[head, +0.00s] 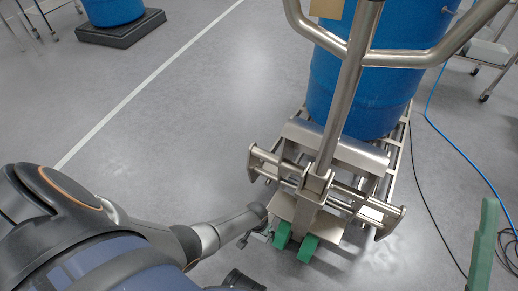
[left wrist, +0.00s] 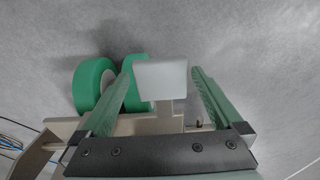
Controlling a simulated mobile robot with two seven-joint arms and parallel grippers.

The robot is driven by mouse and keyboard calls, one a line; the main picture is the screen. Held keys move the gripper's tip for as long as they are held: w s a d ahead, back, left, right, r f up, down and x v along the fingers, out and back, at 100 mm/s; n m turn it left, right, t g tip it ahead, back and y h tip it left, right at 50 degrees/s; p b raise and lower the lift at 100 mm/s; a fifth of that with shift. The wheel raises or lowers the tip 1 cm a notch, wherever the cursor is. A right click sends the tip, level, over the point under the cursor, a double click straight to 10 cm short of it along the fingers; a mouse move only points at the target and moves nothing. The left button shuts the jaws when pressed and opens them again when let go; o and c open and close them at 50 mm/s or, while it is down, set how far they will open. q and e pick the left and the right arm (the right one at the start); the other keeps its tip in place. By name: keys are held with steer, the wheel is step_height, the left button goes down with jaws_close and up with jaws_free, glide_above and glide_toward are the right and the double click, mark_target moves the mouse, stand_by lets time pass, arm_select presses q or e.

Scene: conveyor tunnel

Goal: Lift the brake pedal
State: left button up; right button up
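The brake pedal (left wrist: 162,78) is a pale grey plate on a short stem, seen in the left wrist view. The green-padded fingers of my left gripper (left wrist: 160,92) stand apart, one on each side of the pedal. I see gaps beside the plate and no grip on it. In the head view my left gripper (head: 254,224) is at the left of the cart's green wheels, and its wrist largely hides fingers and pedal.
A metal cart (head: 338,150) with a tall handle carries a blue drum (head: 360,85). Two green wheels (head: 296,241) sit close to my left gripper. A blue hose (head: 452,142) and dark cable lie at the right.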

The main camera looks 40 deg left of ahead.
arm_select(q)
steer(key=shift+s, duration=0.15)
